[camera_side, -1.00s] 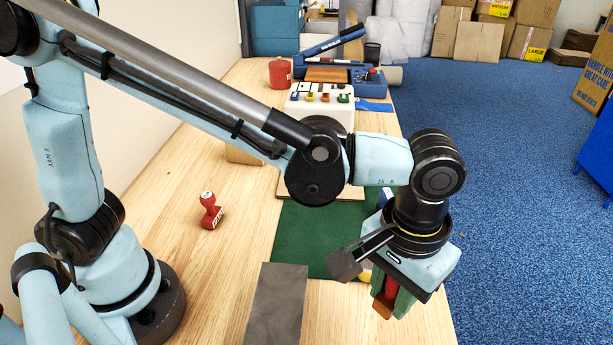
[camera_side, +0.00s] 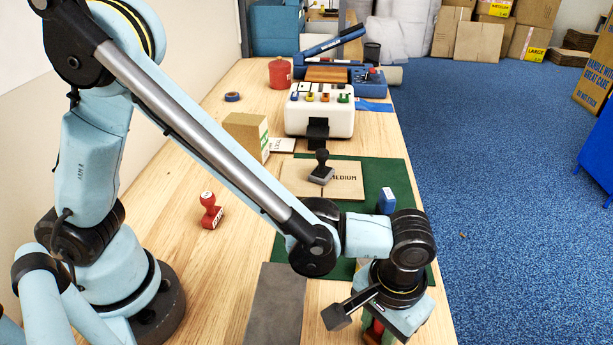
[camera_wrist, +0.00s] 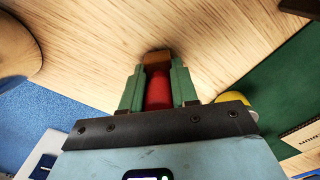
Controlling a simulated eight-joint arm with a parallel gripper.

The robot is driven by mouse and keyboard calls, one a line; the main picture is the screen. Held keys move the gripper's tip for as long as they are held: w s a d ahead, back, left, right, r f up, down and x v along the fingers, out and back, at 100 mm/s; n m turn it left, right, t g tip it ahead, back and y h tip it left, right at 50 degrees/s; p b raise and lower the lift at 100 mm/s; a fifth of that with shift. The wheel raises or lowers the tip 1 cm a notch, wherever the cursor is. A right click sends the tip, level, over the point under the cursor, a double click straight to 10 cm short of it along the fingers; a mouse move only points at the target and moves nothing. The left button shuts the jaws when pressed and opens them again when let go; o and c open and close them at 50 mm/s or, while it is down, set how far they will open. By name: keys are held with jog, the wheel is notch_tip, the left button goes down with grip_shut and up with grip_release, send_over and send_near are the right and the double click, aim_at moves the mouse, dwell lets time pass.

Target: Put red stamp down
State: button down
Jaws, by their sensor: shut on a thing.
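My gripper (camera_side: 378,334) is low over the front right end of the wooden table. In the wrist view its two green fingers (camera_wrist: 157,84) are shut on a red-handled stamp (camera_wrist: 158,92). The stamp's brown block end (camera_wrist: 156,58) sticks out past the fingertips over bare wood. I cannot tell whether it touches the table. In the side view the held stamp is mostly hidden by my gripper.
A grey strip (camera_side: 275,300) lies left of my gripper. A yellow object (camera_wrist: 236,97) is close beside the fingers. The table's right edge is near.

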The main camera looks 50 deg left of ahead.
jog(key=shift+f, duration=0.1)
jog(key=c, duration=0.9)
grip_release()
jog(key=shift+o, duration=0.2)
notch_tip(320, 180, up, 12)
jog(key=shift+a+r, duration=0.1)
jog(key=w+a+r+t, duration=0.1)
jog(key=a+t, duration=0.6)
jog(key=a, duration=2)
jog(key=shift+w+a+r, duration=0.15)
jog(key=shift+w+a, duration=0.05)
jog(key=shift+a, duration=0.05)
